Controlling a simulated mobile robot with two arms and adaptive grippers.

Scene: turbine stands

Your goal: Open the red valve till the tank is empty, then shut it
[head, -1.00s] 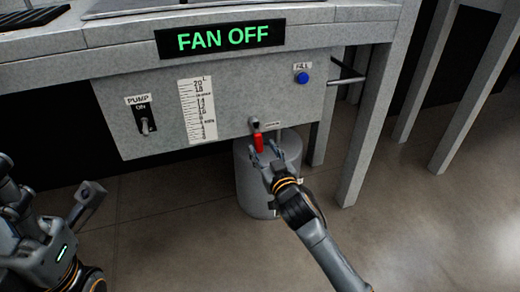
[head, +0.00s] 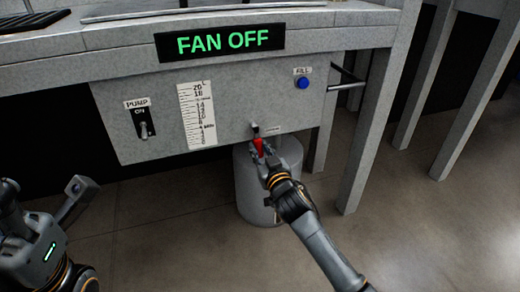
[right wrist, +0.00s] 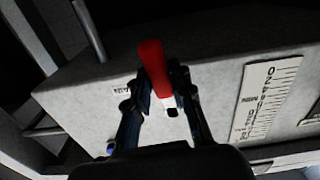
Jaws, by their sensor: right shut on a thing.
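In the right wrist view the red handle (right wrist: 152,65) stands between the two fingers (right wrist: 160,85). The level scale (head: 197,115) is a white strip marked in litres; it shows in the right wrist view too (right wrist: 266,98). I cannot read a level on it. A grey drum (head: 285,170) stands on the floor under the valve. My left gripper (head: 76,188) is at the lower left, away from the panel.
The panel (head: 240,100) also carries a pump switch (head: 143,125) and a blue fill button (head: 303,82). A sign above reads FAN OFF (head: 220,40). A grey leg (head: 365,140) stands right of the drum. The floor in front is clear.

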